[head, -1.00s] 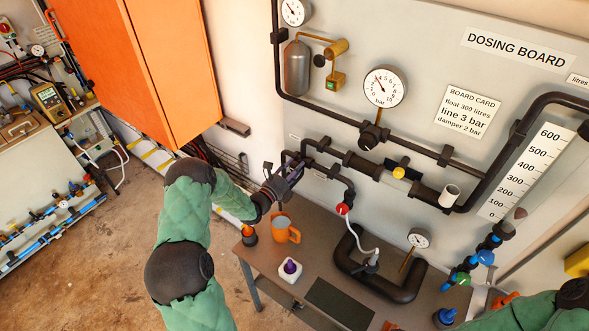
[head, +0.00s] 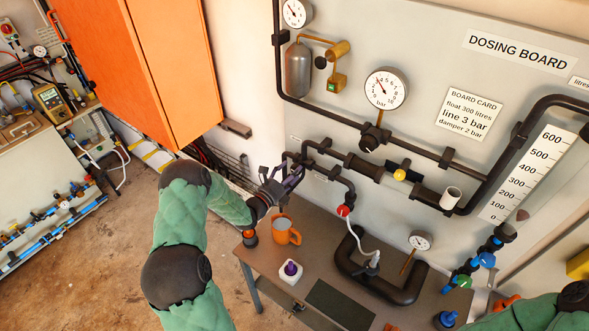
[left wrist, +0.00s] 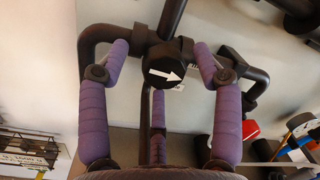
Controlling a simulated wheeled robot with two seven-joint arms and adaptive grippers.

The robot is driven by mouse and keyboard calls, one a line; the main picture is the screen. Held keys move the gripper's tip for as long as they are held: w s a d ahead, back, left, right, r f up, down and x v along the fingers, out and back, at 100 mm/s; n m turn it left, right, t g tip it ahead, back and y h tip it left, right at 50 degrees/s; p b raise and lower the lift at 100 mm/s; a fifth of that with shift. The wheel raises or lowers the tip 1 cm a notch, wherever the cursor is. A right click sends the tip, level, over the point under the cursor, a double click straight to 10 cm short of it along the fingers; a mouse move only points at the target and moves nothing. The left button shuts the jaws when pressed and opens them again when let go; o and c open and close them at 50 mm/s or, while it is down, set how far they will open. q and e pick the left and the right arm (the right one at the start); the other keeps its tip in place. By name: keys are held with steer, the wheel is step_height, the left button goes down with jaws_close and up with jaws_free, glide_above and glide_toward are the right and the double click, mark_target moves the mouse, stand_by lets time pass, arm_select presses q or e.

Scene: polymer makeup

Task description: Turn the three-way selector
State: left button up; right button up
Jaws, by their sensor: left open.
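The three-way selector (left wrist: 165,72) is a round black knob with a white arrow, on the black pipe junction in the left wrist view. The arrow points right and slightly down in that view. My left gripper (left wrist: 160,60) is open, with two purple fingers on either side of the knob and a third below it. I see no finger closed on the knob, and cannot tell the exact gap. In the head view my left gripper (head: 284,181) is in front of the pipes at the board's lower left and hides the selector. My right gripper is out of view.
Below the left gripper is a bench (head: 262,258) with an orange mug (head: 281,230) near its edge. A red knob (head: 344,211) with a white hose is to the right. A large pressure gauge (head: 386,88) is above, and an orange cabinet (head: 165,70) stands left.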

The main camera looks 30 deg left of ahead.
arm_select(q)
steer(key=s+a, duration=0.1)
steer(key=s, duration=0.8)
steer(key=shift+s+a+f, duration=0.15)
steer(key=shift+s+f, duration=0.15)
steer(key=shift+s, duration=0.1)
steer(key=w+m+y, duration=0.1)
steer(key=w+m, duration=0.2)
steer(key=w+d+m+p, duration=0.1)
steer(key=w+m, duration=0.2)
steer(key=w+d+m+y+p, duration=0.1)
steer(key=w+m, duration=0.3)
steer(key=shift+w+d+r+g+y, duration=0.1)
steer(key=shift+r+g+y, duration=0.15)
steer(key=shift+g+y, duration=0.05)
stand_by(0.4)
steer(key=c, duration=1.1)
